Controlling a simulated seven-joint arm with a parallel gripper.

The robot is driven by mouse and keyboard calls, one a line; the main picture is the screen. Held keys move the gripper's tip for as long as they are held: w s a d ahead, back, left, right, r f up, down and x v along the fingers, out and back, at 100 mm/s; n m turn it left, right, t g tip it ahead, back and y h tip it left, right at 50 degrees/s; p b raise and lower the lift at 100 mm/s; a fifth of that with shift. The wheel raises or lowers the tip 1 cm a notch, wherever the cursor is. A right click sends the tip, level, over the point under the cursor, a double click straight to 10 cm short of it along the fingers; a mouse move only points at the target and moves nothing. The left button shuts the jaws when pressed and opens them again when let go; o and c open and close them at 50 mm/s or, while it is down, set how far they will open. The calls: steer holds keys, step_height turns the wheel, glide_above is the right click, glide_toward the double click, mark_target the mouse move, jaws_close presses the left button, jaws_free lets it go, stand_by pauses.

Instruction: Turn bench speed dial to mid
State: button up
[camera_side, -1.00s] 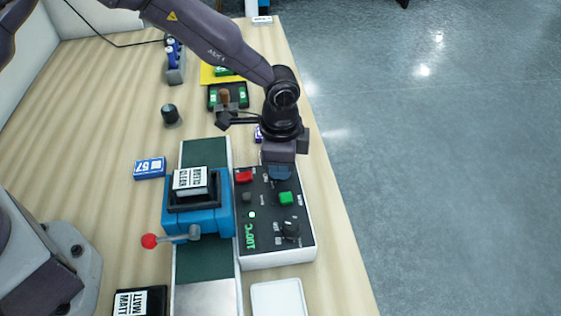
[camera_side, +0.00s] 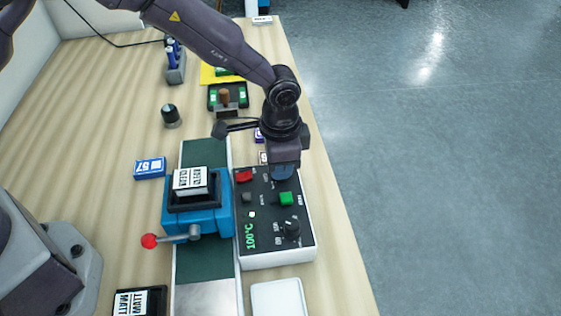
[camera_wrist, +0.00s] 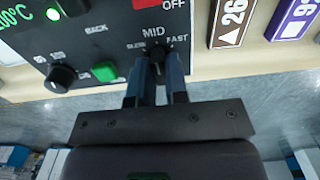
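The bench speed dial (camera_wrist: 156,54) is a small black knob on the dark control panel (camera_wrist: 100,42), labelled MID at its top and FAST at its right in the wrist view. My gripper (camera_wrist: 157,62) has its two blue-grey fingers on either side of the dial, closed on it. Exactly where the dial's pointer stands is hard to make out. In the side view my gripper (camera_side: 284,172) reaches down at the far end of the control panel (camera_side: 270,208), and it hides the dial there.
The panel also has a green button (camera_side: 285,198), a red button (camera_side: 244,175) and a second black knob (camera_side: 291,229). The blue laminating press (camera_side: 198,217) with a red-tipped lever (camera_side: 149,241) stands to the left. Numbered cards (camera_wrist: 233,20) lie beyond the panel.

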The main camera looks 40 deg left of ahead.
mark_target(266, 181)
steer(key=o, duration=0.4)
steer(key=shift+r, duration=0.1)
step_height(266, 181, up, 13)
stand_by(0.3)
steer(key=shift+d, duration=0.1)
steer(key=s+a+r+n+t, duration=0.2)
steer(key=s+a+r+n, duration=0.2)
steer(key=s+a+r, duration=0.3)
steer(key=s+a+r+n+t, duration=0.3)
steer(key=s+a+r+n, duration=0.2)
steer(key=s+a, duration=1)
step_height(266, 181, up, 3)
steer(key=shift+s+r+t, duration=0.15)
steer(key=shift+s+t, duration=0.15)
steer(key=shift+s, duration=0.4)
